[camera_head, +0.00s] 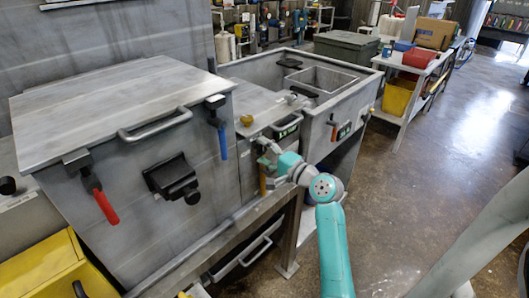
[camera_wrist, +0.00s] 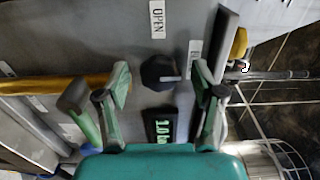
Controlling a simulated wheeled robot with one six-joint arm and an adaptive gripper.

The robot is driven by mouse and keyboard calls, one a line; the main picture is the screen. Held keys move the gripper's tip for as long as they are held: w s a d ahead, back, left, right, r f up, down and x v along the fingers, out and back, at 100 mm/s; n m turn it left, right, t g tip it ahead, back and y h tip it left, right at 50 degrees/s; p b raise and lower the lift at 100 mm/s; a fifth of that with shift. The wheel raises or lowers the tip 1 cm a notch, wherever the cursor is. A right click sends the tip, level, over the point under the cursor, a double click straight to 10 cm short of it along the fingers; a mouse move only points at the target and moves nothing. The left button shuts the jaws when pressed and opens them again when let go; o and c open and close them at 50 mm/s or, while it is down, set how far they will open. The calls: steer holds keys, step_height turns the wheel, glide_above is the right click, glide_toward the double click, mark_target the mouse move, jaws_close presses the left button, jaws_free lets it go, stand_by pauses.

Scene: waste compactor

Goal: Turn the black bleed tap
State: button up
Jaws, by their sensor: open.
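A black knob (camera_wrist: 158,72), which looks like the bleed tap, sits on a grey metal panel in the wrist view. A white label reading OPEN (camera_wrist: 157,18) is above it in that view. My gripper (camera_wrist: 162,82) is open, with one finger on each side of the knob; I cannot tell whether either touches it. In the head view my gripper (camera_head: 263,152) is at the front panel of the middle unit, and it and the arm hide the knob there.
A green-lit display (camera_wrist: 163,127) is beside the knob. A brass-coloured bar (camera_wrist: 55,86) lies left of the fingers. On the large grey cabinet are a red-handled lever (camera_head: 105,206), a blue-handled lever (camera_head: 222,141) and a black fitting (camera_head: 172,178). Open floor (camera_head: 430,175) lies at right.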

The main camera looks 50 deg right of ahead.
steer(key=c, duration=1.1)
steer(key=shift+c, duration=0.2)
